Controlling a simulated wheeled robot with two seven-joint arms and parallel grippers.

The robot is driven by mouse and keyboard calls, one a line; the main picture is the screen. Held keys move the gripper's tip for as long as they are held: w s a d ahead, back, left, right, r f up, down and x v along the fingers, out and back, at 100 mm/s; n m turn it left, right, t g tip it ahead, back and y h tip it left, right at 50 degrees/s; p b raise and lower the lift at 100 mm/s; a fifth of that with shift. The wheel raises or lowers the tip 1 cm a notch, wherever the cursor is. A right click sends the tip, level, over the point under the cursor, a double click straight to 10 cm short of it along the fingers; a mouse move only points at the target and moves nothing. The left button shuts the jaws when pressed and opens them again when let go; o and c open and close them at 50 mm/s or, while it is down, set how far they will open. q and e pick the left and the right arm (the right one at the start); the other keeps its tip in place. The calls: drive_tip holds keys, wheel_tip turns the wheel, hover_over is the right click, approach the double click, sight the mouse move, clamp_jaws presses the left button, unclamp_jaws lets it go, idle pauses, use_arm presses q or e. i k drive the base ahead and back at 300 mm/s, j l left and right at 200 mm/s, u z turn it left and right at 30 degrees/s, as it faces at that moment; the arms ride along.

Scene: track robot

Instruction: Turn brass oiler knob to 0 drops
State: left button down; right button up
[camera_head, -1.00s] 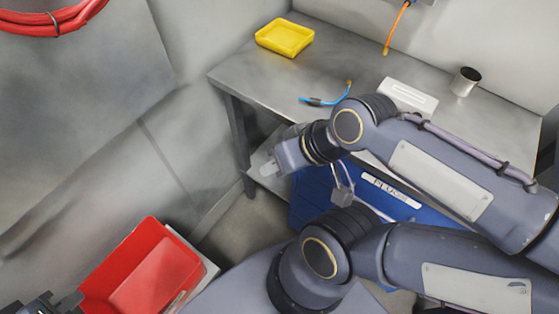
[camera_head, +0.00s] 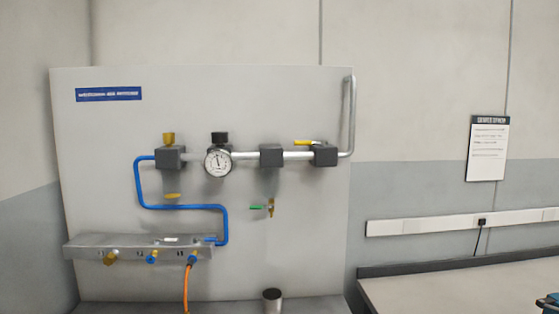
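A brass knob (camera_head: 168,139) stands upright on top of the left dark block (camera_head: 170,157) on the wall panel. I take it for the oiler knob. Its marks are too small to read, so I cannot tell its setting. A round white pressure gauge (camera_head: 218,162) with a black knob (camera_head: 219,138) above it sits just to the right on the same pipe line. Neither of my grippers shows in this view.
A grey panel (camera_head: 300,230) carries a blue pipe (camera_head: 180,207), a yellow-handled valve (camera_head: 304,142), a green-handled valve (camera_head: 256,207) and a manifold (camera_head: 85,246) with an orange hose (camera_head: 187,285). A metal cup (camera_head: 272,300) stands below. A bench (camera_head: 460,288) lies to the right.

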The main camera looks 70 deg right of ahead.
sight(169, 139)
drive_tip(key=z, duration=0.45)
drive_tip(key=l+z, duration=0.1)
drive_tip(key=z, duration=1.15)
drive_tip(key=i+l+z, duration=0.1)
drive_tip(key=z, duration=0.35)
